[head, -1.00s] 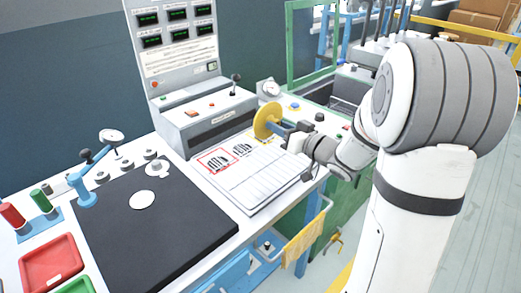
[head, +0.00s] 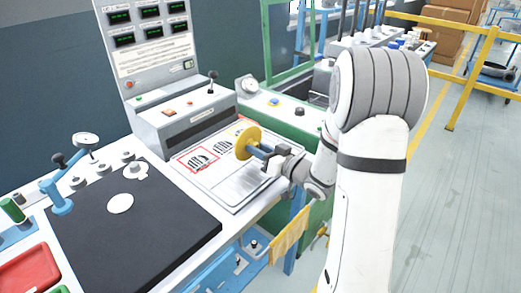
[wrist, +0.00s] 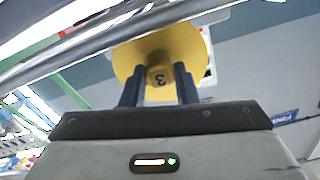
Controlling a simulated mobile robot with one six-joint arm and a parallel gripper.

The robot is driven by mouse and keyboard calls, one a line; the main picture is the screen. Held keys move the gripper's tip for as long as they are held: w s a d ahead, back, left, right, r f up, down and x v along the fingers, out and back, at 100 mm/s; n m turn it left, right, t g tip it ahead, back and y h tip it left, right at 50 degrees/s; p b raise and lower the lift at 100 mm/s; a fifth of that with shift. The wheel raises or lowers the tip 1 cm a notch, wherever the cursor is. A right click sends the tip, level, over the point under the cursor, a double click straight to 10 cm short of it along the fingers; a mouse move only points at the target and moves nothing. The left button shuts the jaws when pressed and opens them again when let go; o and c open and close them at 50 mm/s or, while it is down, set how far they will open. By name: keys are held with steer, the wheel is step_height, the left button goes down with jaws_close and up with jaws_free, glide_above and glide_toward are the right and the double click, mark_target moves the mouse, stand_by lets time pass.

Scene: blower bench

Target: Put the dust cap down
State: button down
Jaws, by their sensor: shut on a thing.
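The dust cap (head: 246,142) is a yellow disc with a small square knob, held on edge above the bench beside the printed sheet. My gripper (head: 262,152) is shut on its knob. In the wrist view the yellow dust cap (wrist: 158,52) sits beyond my two dark fingers (wrist: 160,85), which close on the knob marked with a "3". The disc's far face is hidden in the wrist view. I cannot tell how high the cap is above the sheet.
A white sheet with printed pictures (head: 236,184) lies under and beside my gripper. A black mat (head: 125,235) with a white disc (head: 120,203) lies to its left. A grey control box (head: 190,127) and display panel (head: 150,45) stand behind. A red tray (head: 28,270) is at front left.

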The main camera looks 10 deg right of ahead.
steer(key=shift+f, duration=0.25)
steer(key=c, duration=1.1)
jaws_free()
steer(key=shift+r, duration=0.1)
